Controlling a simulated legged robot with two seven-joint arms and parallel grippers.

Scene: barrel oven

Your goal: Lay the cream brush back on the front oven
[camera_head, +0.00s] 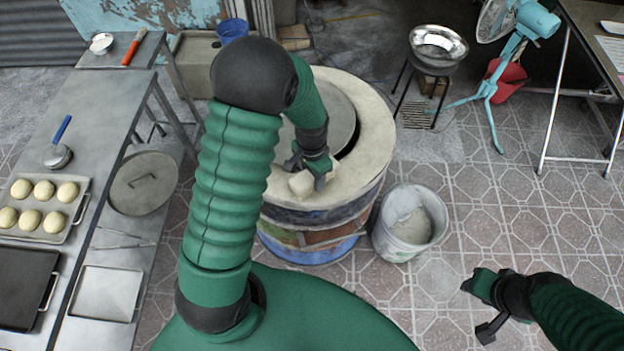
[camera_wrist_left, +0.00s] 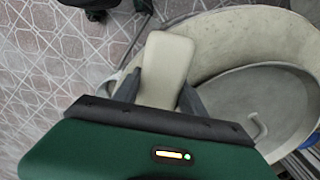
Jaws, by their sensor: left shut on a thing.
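The cream brush (camera_head: 301,184) is in my left gripper (camera_head: 310,172), over the near part of the oven's rim. In the left wrist view the brush (camera_wrist_left: 168,62) is a pale rounded block between the two dark fingertips (camera_wrist_left: 163,92). I cannot tell whether it touches the rim. The front oven (camera_head: 376,125) is a round barrel with a wide cream top and a grey disc in its mouth. Its pale rim (camera_wrist_left: 215,27) also shows in the left wrist view. My right gripper (camera_head: 482,306) is open and empty over the tiled floor at the lower right.
A white bucket (camera_head: 432,215) stands close to the oven's right side. A metal table at the left holds a tray of dough balls (camera_head: 80,212) and a blue-handled tool (camera_head: 60,145). A steel bowl (camera_head: 439,42) on a stand and a turquoise fan (camera_head: 492,90) are behind right.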

